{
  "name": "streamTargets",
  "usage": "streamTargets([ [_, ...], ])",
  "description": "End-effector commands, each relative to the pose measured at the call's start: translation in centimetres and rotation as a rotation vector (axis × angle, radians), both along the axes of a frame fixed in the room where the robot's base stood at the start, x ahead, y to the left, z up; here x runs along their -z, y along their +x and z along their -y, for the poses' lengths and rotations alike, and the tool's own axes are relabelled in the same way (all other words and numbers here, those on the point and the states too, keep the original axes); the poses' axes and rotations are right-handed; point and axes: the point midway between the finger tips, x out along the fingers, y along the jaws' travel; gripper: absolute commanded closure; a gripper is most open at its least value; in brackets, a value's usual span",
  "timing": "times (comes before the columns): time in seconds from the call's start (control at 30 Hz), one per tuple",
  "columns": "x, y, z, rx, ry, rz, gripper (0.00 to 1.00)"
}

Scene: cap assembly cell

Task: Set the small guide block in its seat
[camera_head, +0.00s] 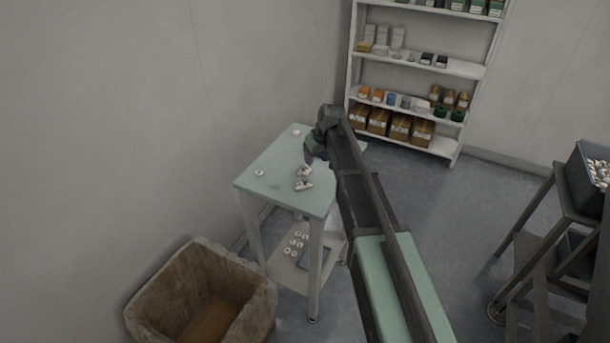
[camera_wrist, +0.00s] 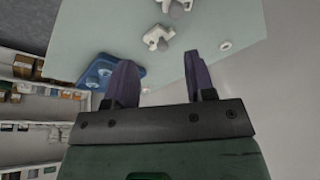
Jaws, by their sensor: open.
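My gripper (camera_head: 308,157) hangs over the pale green table (camera_head: 262,190). In the wrist view, its two purple fingers stand apart with nothing between them (camera_wrist: 160,63). A white bracket-shaped piece (camera_wrist: 158,36) lies on the table beyond the fingertips, apart from them. A second white piece (camera_wrist: 176,4) is cut by the top edge. In the head view, white pieces (camera_head: 304,185) lie just below the gripper. I cannot tell which piece is the small guide block, and I cannot make out its seat.
A blue tray (camera_wrist: 137,74) with round recesses sits at the table edge, partly behind the left finger. A white ring (camera_head: 259,173) lies on the table. A lined bin (camera_head: 262,298) stands in front. Shelving (camera_head: 470,70) stands behind, and a cart (camera_head: 535,210) stands at right.

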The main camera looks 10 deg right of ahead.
Motion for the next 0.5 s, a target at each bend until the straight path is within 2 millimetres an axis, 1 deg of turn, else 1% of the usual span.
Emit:
streamTargets([
  [0.03,-0.3,4.1,0.0,-0.075,-0.001,0.059,0.50],
  [0.07,-0.5,4.6,-0.2,-0.119,-0.006,0.091,0.50],
  [0.13,-0.6,4.2,-0.3,-0.179,-0.023,0.126,0.50],
  [0.27,-0.2,4.1,-0.4,-0.193,-0.029,0.128,0.50],
  [0.37,1.5,4.6,-0.6,-0.192,-0.029,0.127,0.50],
  [0.5,4.5,5.5,-1.1,-0.191,-0.029,0.126,0.50],
])
